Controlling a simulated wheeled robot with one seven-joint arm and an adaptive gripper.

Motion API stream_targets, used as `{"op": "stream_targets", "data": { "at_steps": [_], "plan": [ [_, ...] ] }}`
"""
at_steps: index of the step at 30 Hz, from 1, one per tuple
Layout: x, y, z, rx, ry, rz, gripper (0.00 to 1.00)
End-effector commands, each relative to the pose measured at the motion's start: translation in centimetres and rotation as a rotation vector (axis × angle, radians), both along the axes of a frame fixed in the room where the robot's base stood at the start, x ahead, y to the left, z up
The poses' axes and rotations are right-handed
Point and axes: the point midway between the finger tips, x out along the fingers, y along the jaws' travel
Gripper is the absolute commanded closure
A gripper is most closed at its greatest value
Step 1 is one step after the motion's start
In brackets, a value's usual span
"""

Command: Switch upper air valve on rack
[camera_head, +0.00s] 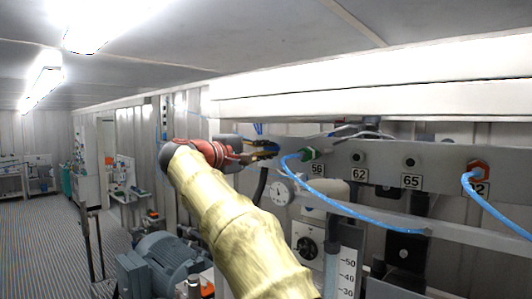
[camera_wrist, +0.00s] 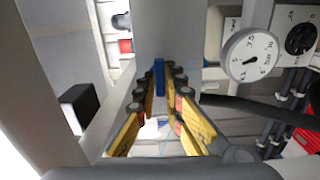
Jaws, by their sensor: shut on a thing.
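My gripper (camera_head: 264,153) is at the left end of the grey rack panel (camera_head: 385,163) in the head view. In the wrist view, its yellow-padded fingers (camera_wrist: 160,84) close around a narrow blue piece (camera_wrist: 159,76), which looks like the air valve's handle. The blue piece stands against a grey panel face (camera_wrist: 168,30). The fingers hide part of it, and I cannot tell which way the valve is turned. In the head view my gripper and arm cover this spot.
A blue hose (camera_head: 346,208) arcs from a green fitting close to the right of my gripper. Another blue hose (camera_head: 491,209) leaves a red fitting farther right. A round gauge (camera_head: 280,192) sits just below; it also shows in the wrist view (camera_wrist: 250,54). Open floor (camera_head: 50,235) lies left.

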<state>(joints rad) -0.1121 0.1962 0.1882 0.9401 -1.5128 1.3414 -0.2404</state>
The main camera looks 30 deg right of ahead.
Motion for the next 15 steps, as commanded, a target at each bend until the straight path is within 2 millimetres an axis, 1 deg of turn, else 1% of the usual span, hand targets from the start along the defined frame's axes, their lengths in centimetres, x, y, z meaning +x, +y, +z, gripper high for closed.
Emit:
{"op": "stream_targets", "data": {
  "at_steps": [11, 12, 15],
  "plan": [
    [0.04, 0.0, -0.11, 0.003, -0.002, 0.0, 1.0],
    [0.04, 0.0, -0.11, 0.003, -0.002, 0.0, 0.88],
    [0.03, 0.0, -0.09, 0.003, -0.002, 0.0, 0.82]
  ]
}}
